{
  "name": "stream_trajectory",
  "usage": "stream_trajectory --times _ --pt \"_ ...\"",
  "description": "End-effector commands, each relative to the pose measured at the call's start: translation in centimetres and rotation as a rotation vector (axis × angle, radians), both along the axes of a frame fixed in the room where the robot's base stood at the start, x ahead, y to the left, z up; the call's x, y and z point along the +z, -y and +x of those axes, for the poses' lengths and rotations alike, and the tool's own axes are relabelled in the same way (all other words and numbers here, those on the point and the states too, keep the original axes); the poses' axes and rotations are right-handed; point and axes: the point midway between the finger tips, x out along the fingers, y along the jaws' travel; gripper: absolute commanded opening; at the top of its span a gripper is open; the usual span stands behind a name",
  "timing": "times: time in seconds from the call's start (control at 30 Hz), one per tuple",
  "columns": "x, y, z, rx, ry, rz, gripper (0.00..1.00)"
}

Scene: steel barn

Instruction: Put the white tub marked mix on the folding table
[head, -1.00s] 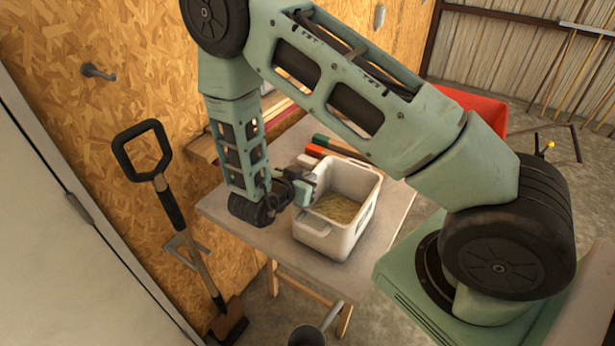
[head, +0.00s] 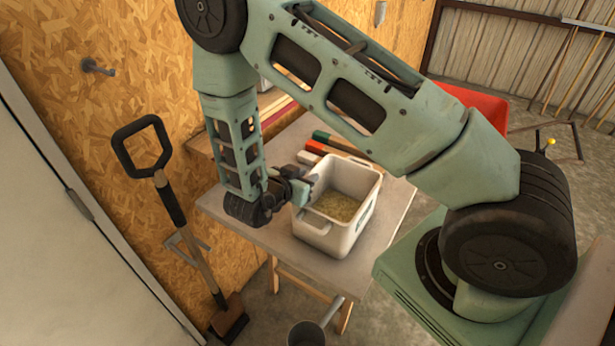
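The white tub (head: 323,232) stands upright on the grey top of the folding table (head: 378,262). It has a handle on its near side and holds a yellowish, grainy fill. A dark mark shows on its right side, but I cannot read it. My gripper (head: 308,186) is at the tub's left rim, close to or touching it. My wrist hides most of the fingers, so I cannot tell whether they are open or closed on the rim.
Orange and green-handled tools (head: 325,146) lie behind the tub on the table. A shovel (head: 172,205) leans against the board wall at left. A metal pot (head: 308,333) stands at the bottom. A red object (head: 480,108) is behind my arm.

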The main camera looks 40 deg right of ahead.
Motion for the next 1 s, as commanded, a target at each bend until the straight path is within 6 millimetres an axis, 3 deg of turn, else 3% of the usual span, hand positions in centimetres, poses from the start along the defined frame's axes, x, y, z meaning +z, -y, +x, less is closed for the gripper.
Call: stream_trajectory --times 0.3,0.57,0.67,0.77,0.87,0.9,1.0 --pt "2.1 -5.8 -2.0 0.004 0.002 0.003 0.25" --pt "3.7 -8.9 -3.2 0.001 0.0 0.002 0.25" --pt "3.9 -9.6 -3.0 0.018 0.002 0.022 0.25" --pt "4.1 -11.2 -1.6 0.11 0.013 0.126 0.25" --pt "4.8 -15.0 0.6 0.305 0.017 0.315 0.25" --pt "5.3 -17.1 1.3 0.408 0.007 0.401 0.25" --pt "7.4 -22.8 1.3 0.69 -0.058 0.594 0.25"
